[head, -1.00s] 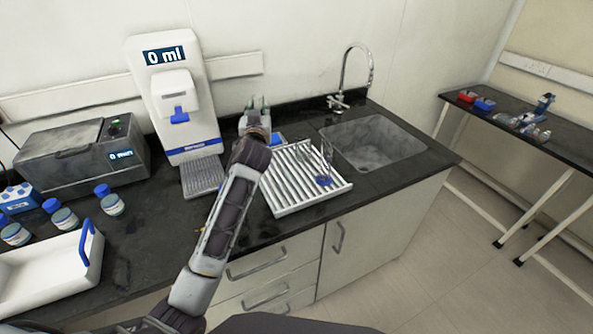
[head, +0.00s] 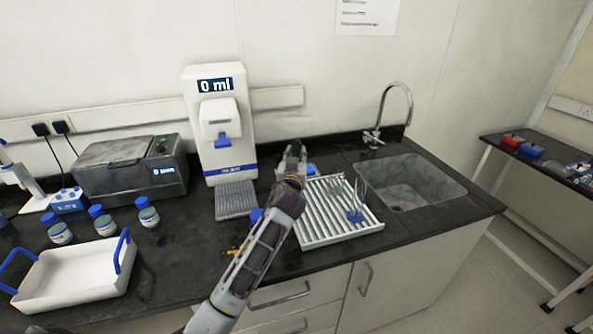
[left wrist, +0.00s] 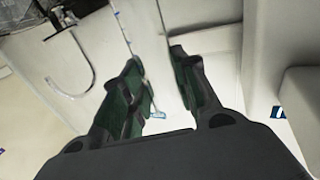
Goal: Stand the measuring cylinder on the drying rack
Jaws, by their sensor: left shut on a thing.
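My left gripper (head: 293,150) is above the counter, behind the drying rack's back left corner. It also shows in the left wrist view (left wrist: 160,85), its dark green-padded fingers apart around a clear tube. This appears to be the measuring cylinder (left wrist: 150,50); its edges are faint and its foot cannot be made out surely. In the head view it is hardly visible. The white slatted drying rack (head: 318,225) lies on the counter left of the sink. A clear glass piece with a blue foot (head: 355,216) stands on its right side. My right gripper is not in view.
A white dispenser reading 0 ml (head: 212,130) stands left of the gripper. A grey bath (head: 130,172), several blue-capped jars and a white tray (head: 75,285) are further left. The sink (head: 410,185) and tap (head: 408,100) are right. The rack's front left slats look clear.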

